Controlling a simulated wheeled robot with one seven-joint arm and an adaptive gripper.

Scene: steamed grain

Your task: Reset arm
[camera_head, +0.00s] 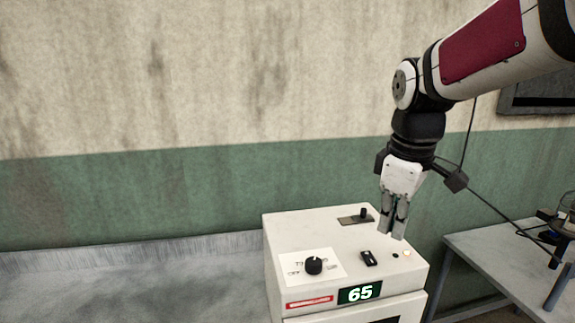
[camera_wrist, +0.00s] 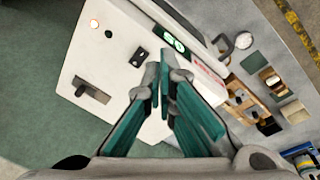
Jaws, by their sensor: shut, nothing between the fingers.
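My gripper (camera_head: 398,236) points down over the right part of a white control box (camera_head: 345,224) in the head view. Its fingers are shut with nothing between them. In the wrist view the closed fingertips (camera_wrist: 163,72) are over the box top (camera_wrist: 118,30), beside a black rocker switch (camera_wrist: 138,57). I cannot tell whether the tips touch the box.
A grey table (camera_head: 500,260) with a dark device (camera_head: 560,230) on it stands at the right. A grey surface (camera_head: 130,280) lies left of the box. A green and cream wall (camera_head: 180,190) is behind. Several small items (camera_wrist: 265,95) lie on a surface in the wrist view.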

